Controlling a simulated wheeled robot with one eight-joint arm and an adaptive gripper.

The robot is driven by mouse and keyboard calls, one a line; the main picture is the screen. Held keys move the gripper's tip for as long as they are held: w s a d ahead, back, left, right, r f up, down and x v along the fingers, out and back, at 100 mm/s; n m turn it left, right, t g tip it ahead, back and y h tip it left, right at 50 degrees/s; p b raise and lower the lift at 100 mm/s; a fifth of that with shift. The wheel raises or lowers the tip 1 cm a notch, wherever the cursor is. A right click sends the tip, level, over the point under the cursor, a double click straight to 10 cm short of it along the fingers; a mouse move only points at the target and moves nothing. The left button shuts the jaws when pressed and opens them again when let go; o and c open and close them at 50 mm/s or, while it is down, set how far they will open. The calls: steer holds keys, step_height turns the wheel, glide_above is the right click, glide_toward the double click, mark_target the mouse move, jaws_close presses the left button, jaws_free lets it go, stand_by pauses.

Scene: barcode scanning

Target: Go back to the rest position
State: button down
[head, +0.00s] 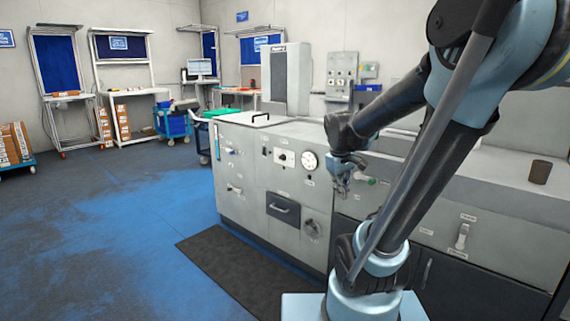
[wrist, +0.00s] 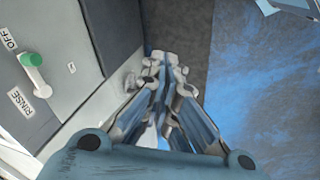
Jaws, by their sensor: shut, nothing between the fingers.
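My gripper (head: 341,192) hangs at the end of my arm in the head view, in front of the grey cabinet's front face. In the wrist view my gripper (wrist: 165,60) has its fingers together with nothing between them. A green-handled rinse lever (wrist: 36,72) on the panel is at the left of the wrist view, apart from the fingers. A green knob (head: 371,182) shows just right of the gripper in the head view. A small round knob (wrist: 129,80) lies close beside the fingers in the wrist view; whether they touch it cannot be told.
The long grey cabinet (head: 240,205) carries dials, a drawer handle and switches. The blue-grey floor (head: 120,230) at the left is open. Work stations line the far wall.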

steer(key=s+f+m+y, duration=0.1)
steer(key=s+f+m, duration=0.4)
steer(key=s, duration=0.9)
step_height(320, 180, down, 3)
steer(key=shift+r+m+y, duration=0.15)
steer(key=shift+m+y, duration=0.15)
steer(key=shift+m, duration=0.1)
